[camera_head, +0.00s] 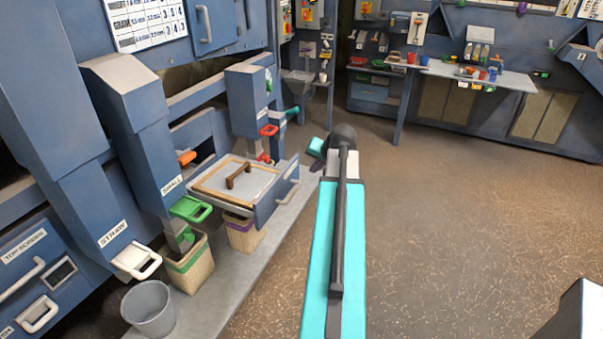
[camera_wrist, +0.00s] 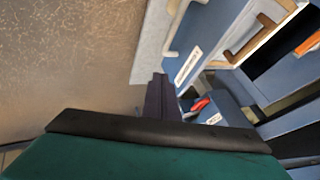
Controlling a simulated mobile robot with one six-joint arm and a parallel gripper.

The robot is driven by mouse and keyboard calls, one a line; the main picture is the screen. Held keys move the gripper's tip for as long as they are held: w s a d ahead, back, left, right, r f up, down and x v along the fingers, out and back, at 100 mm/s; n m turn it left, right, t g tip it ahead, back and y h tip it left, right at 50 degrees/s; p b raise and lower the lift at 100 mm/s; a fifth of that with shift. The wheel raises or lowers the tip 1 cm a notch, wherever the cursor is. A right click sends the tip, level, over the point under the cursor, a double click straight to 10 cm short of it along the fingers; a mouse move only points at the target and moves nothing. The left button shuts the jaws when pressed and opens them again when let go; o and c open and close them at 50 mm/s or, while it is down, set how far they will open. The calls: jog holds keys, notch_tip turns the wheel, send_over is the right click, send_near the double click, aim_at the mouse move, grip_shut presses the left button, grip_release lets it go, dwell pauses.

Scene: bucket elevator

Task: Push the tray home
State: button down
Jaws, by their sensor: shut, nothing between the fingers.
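The tray (camera_head: 267,212) is a blue drawer with a pale handle on its front and a wood-framed panel with a brown handle on top. It stands pulled out from the machine at centre left in the head view. In the wrist view the tray's blue front (camera_wrist: 207,28), with a white label, is at upper centre right. My gripper (camera_wrist: 157,82) shows there as dark shut fingers, empty, beside the labelled end of the front. I cannot tell whether they touch. In the head view my arm hides most of the gripper, right of the tray.
Bins (camera_head: 192,268) stand below the tray and chutes, with a grey bucket (camera_head: 148,308) at lower left. Green (camera_head: 190,209) and red (camera_head: 268,130) chute handles flank the tray. A workbench (camera_head: 505,78) stands at the back. The brown floor (camera_head: 450,220) on the right is clear.

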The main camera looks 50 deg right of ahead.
jog(key=shift+d+f, duration=0.1)
jog(key=p, duration=0.3)
send_near(294, 178)
notch_tip(294, 178, down, 3)
jog(key=s+d, duration=0.2)
jog(key=shift+w+a+f+p, duration=0.1)
jog(key=shift+w+a+p, duration=0.15)
jog(key=shift+w, duration=0.45)
jog(key=shift+w+a+r+p, duration=0.1)
jog(key=shift+w+p, duration=0.15)
jog(key=shift+w, duration=0.45)
jog(key=shift+w+a+f+p, duration=0.1)
jog(key=shift+w+a+p, duration=0.15)
jog(key=shift+w, duration=0.45)
